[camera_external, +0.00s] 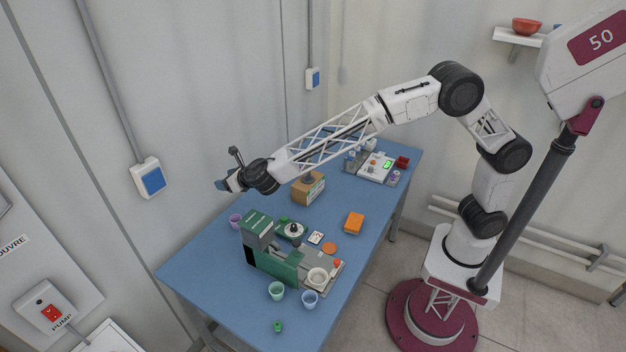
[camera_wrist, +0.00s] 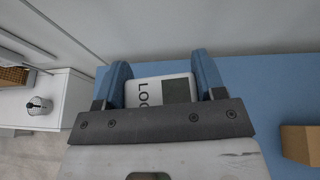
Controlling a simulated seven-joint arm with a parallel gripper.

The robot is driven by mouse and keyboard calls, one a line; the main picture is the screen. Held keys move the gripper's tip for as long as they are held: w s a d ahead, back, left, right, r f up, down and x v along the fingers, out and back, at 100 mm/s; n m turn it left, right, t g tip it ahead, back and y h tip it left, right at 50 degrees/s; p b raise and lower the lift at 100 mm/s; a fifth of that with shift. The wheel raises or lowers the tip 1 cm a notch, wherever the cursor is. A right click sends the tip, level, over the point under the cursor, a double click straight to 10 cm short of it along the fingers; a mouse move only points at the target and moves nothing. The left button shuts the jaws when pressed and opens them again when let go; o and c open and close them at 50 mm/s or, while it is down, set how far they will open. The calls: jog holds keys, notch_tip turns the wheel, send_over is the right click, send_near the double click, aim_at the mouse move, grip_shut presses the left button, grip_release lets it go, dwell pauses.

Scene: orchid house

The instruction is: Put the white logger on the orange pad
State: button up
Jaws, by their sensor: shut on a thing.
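The white logger (camera_wrist: 150,93), a flat white piece with a dark square and the letters "LO" showing, is between the two blue fingers of my gripper (camera_wrist: 163,88) in the wrist view. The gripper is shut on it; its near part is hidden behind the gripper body. In the external view my gripper (camera_external: 222,185) is raised above the far left part of the blue table, and the logger cannot be made out there.
An orange block (camera_external: 354,222), a small white item with a dark face (camera_external: 315,238) and a cardboard box (camera_external: 308,189) are on the blue table (camera_external: 205,258).

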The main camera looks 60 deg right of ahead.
jog(key=w+d+r, duration=0.1)
jog(key=w+d, duration=0.1)
jog(key=d, duration=1)
jog(key=w+d, duration=0.2)
jog(key=d, duration=1.1)
jog(key=s+d+f, duration=0.1)
jog(key=d+f, duration=0.1)
jog(key=d, duration=0.7)
jog(key=s+d+f, duration=0.2)
jog(key=d, duration=0.7)
jog(key=s+d+f+h, duration=0.1)
jog(key=d+f, duration=0.1)
jog(key=d, duration=0.7)
jog(key=shift+s+d+m, duration=0.35)
jog(key=shift+m, duration=0.05)
jog(key=shift+s+d+f, duration=0.1)
jog(key=shift+d, duration=0.2)
jog(key=shift+a, duration=0.3)
jog(key=shift+a+r, duration=0.3)
jog(key=shift+a, duration=0.05)
